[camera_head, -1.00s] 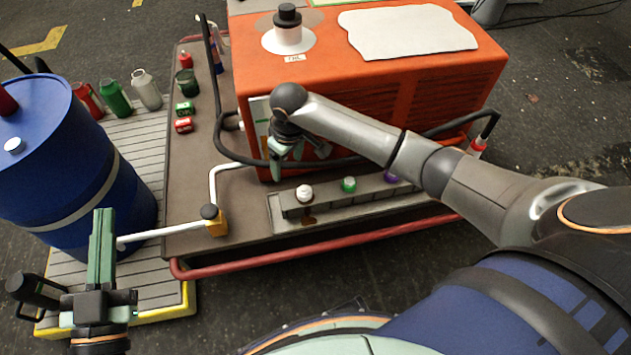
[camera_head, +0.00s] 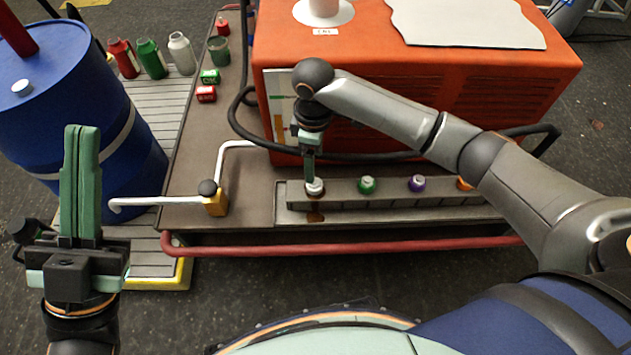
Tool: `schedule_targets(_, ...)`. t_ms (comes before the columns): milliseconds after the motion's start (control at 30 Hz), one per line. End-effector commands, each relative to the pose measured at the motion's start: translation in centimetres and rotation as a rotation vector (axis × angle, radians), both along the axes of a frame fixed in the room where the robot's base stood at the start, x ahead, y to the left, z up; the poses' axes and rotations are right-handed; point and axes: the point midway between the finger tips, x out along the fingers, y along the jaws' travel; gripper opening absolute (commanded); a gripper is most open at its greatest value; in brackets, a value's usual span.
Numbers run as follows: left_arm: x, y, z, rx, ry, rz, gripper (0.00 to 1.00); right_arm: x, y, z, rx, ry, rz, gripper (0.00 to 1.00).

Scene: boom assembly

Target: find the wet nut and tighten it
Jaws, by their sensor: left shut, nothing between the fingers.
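A grey block (camera_head: 340,197) on the cart carries a row of coloured nuts. They are white (camera_head: 315,188), green (camera_head: 367,185), purple (camera_head: 417,183) and orange (camera_head: 464,183). A dark brown wet-looking stain (camera_head: 315,217) runs down the block below the white nut. My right gripper (camera_head: 310,178) points down at the white nut, with its fingertips at the nut's top and partly covering it. I cannot tell whether the fingers grip it. My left gripper (camera_head: 82,130) is shut and empty, fingers up, at the left in front of the blue drum.
An orange machine (camera_head: 420,80) stands behind the block, with a black hose (camera_head: 370,156) along its front. A yellow valve with a white pipe (camera_head: 215,203) is left of the block. A red rail (camera_head: 340,249) edges the cart. The blue drum (camera_head: 60,110) stands at left.

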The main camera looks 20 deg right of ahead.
Motion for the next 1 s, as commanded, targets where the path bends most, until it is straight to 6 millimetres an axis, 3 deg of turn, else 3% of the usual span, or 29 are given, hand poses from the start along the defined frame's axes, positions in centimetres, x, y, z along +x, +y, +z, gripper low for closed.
schedule_targets(33,0.0,-0.1,-1.1,-0.004,0.004,-0.006,0.00,-0.1,0.0,-1.8,-0.001,0.003,-0.001,0.79)
schedule_targets(200,0.1,-0.2,-2.6,-0.017,0.017,-0.023,0.00,0.0,0.0,-5.2,-0.001,0.002,-0.002,0.79)
schedule_targets(400,0.1,-0.3,-3.8,-0.029,0.030,-0.038,0.00,0.0,0.0,-7.8,-0.001,-0.001,-0.002,0.79)
schedule_targets(833,0.2,-0.3,-4.1,-0.036,0.039,-0.043,0.00,0.0,0.0,-8.6,0.000,-0.001,-0.002,0.79)
schedule_targets(1000,0.2,-0.4,-4.1,-0.033,0.039,-0.045,0.00,0.0,0.0,-8.6,0.000,-0.001,-0.002,0.61)
